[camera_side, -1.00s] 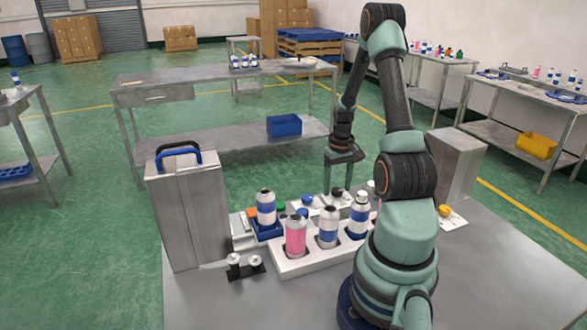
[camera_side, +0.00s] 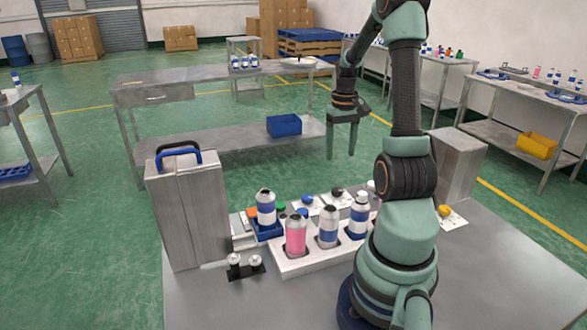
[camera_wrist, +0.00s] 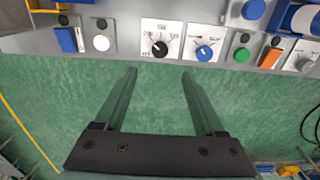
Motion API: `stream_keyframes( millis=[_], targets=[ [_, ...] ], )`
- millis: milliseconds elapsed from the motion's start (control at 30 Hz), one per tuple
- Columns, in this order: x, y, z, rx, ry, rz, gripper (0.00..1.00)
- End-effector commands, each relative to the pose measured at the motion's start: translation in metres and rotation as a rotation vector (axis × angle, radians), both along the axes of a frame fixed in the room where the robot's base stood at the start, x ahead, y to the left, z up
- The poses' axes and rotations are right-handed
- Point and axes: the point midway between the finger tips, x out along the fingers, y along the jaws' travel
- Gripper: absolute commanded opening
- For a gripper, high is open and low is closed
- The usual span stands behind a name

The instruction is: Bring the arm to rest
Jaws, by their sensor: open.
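My gripper (camera_side: 342,137) is open and empty in the side view. It points down and hangs well above the work table, beyond its back edge. In the wrist view my gripper (camera_wrist: 158,72) shows two parallel fingers spread apart with nothing between them, over green floor. Its tips lie just short of the table edge, where a black knob (camera_wrist: 159,47) and a blue knob (camera_wrist: 205,53) sit on white plates.
A white rack (camera_side: 290,265) holds a pink bottle (camera_side: 296,237) and blue-banded bottles. A tall metal box (camera_side: 190,215) with a blue handle stands at left, and a metal block (camera_side: 458,165) at right. Two small silver posts (camera_side: 245,266) stand at the front. A back bench (camera_side: 220,85) stands beyond.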

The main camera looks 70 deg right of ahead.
Motion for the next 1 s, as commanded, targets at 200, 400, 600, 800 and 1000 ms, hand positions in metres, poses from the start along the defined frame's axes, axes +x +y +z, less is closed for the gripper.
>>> stream_keyframes(
  millis=[200,400,600,800,1000],
  targets=[
    [0.0,0.0,0.002,-0.001,-0.001,0.0,0.71],
    [0.006,0.005,0.006,-0.01,-0.006,0.016,0.71],
    [0.053,0.058,0.039,-0.078,-0.06,0.156,0.71],
    [0.096,0.153,0.078,-0.155,-0.167,0.365,0.71],
    [0.105,0.248,0.103,-0.198,-0.3,0.567,0.71]
  ],
)
